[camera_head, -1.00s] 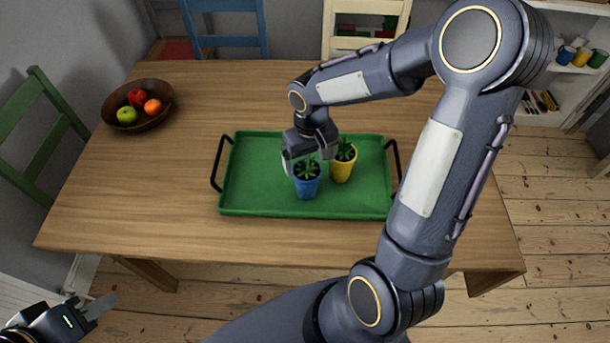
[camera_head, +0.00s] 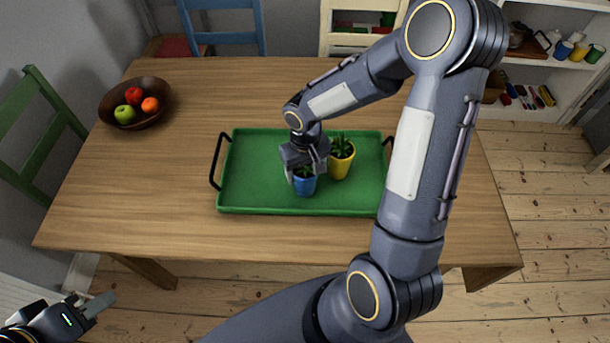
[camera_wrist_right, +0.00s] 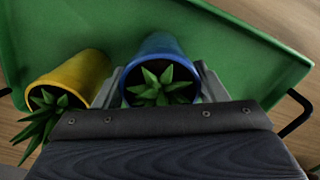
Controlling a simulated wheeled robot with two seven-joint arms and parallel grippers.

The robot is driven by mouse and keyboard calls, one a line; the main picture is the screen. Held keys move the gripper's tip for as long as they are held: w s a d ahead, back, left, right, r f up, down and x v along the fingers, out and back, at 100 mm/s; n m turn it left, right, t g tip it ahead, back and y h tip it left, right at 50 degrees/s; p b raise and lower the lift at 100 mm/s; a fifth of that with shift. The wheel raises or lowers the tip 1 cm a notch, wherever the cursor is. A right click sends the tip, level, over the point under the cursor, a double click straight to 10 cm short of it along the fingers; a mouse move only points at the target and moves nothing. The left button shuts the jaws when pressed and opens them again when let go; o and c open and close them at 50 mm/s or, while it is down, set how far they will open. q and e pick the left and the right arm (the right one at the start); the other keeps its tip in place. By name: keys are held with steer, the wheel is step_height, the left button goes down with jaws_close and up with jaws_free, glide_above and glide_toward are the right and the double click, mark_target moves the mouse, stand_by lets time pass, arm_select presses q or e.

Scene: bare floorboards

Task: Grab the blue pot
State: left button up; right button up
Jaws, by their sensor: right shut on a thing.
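The blue pot (camera_head: 304,187) holds a small green plant and stands on the green tray (camera_head: 250,190). In the right wrist view the blue pot (camera_wrist_right: 158,46) sits between the two fingers. My right gripper (camera_head: 305,172) is shut on the blue pot from above and hides its upper part in the head view. A yellow pot (camera_head: 340,167) with a plant stands close beside it on the tray; it also shows in the right wrist view (camera_wrist_right: 83,74). My left gripper (camera_head: 92,303) is at the bottom left, off the table, and its fingers are not clear.
The wooden table (camera_head: 150,200) has free room left of the tray. A brown bowl (camera_head: 158,117) of fruit stands at the back left. A green chair (camera_head: 35,140) is at the left, with blue and cream chairs behind. Shelves hold cups at the right.

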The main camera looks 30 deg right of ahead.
steer(key=shift+c, duration=1.3)
steer(key=shift+r, duration=0.15)
